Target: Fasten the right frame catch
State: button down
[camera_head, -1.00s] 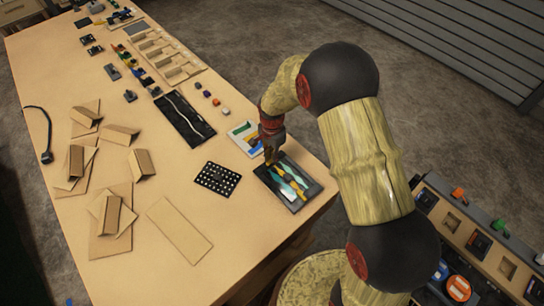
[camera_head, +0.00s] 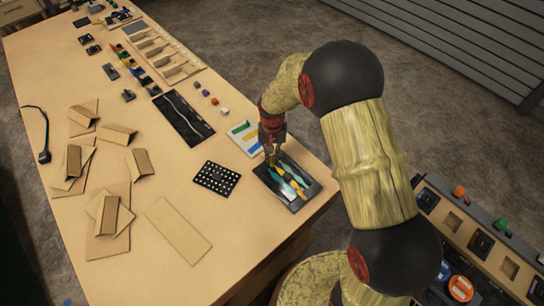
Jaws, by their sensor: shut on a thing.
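The dark frame (camera_head: 304,193) lies flat near the table's right edge, with a teal and yellow picture inside it. My gripper (camera_head: 273,162) points down at the frame's upper left edge. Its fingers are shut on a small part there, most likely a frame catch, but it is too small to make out. The fingers hide that edge. I cannot tell the position of any catch.
A black perforated plate (camera_head: 216,178) lies left of the frame. A white sheet with coloured bars (camera_head: 243,137) lies just behind it. Cardboard pieces (camera_head: 178,231) cover the left and front of the table. A console (camera_head: 480,240) stands at the right.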

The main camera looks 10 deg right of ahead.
aim_at(273, 159)
jog(key=n, duration=0.4)
jog(key=shift+d+n, duration=0.1)
jog(key=shift+n, duration=0.2)
jog(key=n, duration=0.4)
jog(key=shift+b, duration=0.35)
jog(key=c, duration=1.9)
grip_release()
jog(key=shift+r, duration=0.1)
notch_tip(273, 159, up, 12)
jog(key=shift+f, duration=0.2)
